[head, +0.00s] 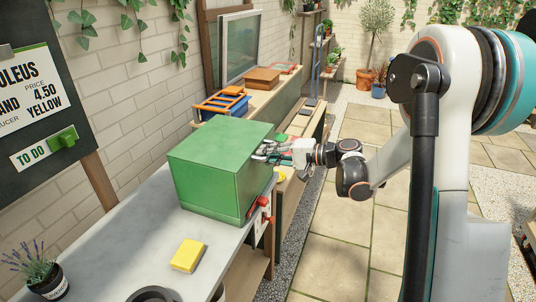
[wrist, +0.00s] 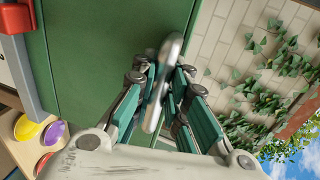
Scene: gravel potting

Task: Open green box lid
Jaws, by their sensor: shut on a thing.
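The green box (head: 208,178) stands on the grey worktop in the head view, and no open gap shows in it. Its green panel (wrist: 95,55) fills much of the wrist view. A rounded metal handle (wrist: 164,75) stands at this panel in the wrist view. My gripper (wrist: 160,80) is shut on the handle, with its teal-padded fingers on both sides of it. In the head view my gripper (head: 272,152) is at the right side of the box, and the handle is hard to make out there.
A yellow sponge (head: 187,255) lies on the worktop (head: 115,240) in front of the box. A blue crate (head: 222,106) stands behind it. A potted lavender (head: 46,275) is at the near left. Paved floor (head: 330,240) lies open to the right.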

